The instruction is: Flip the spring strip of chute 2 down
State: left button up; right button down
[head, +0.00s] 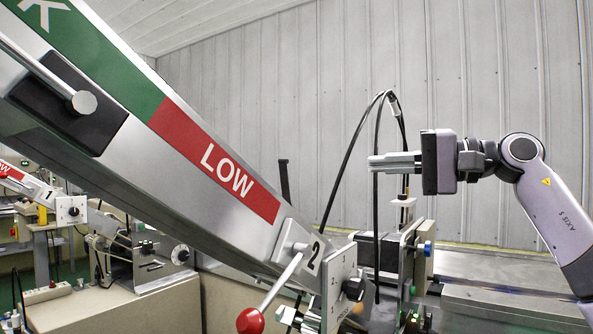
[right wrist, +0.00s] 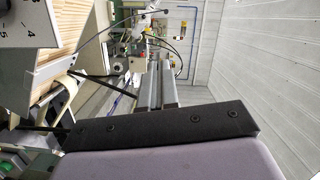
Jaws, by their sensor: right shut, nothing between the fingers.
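Chute 2 (head: 225,190) slopes down from the upper left to the middle of the head view, with a green and red "LOW" band and a "2" plate at its lower end. A thin dark strip (head: 284,180), which looks like the spring strip, stands up behind the chute's lower end. A dark bar, likely the same strip (right wrist: 92,88), shows in the right wrist view. My right gripper (head: 372,163) is shut and empty, pointing left, to the right of the strip and apart from it. It also shows in the right wrist view (right wrist: 160,78). My left gripper is not in view.
A lever with a red ball (head: 250,321) juts out at the chute's lower end. Black cables (head: 350,150) arch up between the strip and my right gripper. Chute 1 (head: 70,209) is at the far left. Pale sticks (right wrist: 65,30) lie in a chute in the wrist view.

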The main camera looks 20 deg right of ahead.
jog(key=p, duration=0.3)
send_near(285, 179)
jog(key=shift+w+a+r, duration=0.6)
jog(key=shift+w+a, duration=1.45)
jog(key=shift+w, duration=0.6)
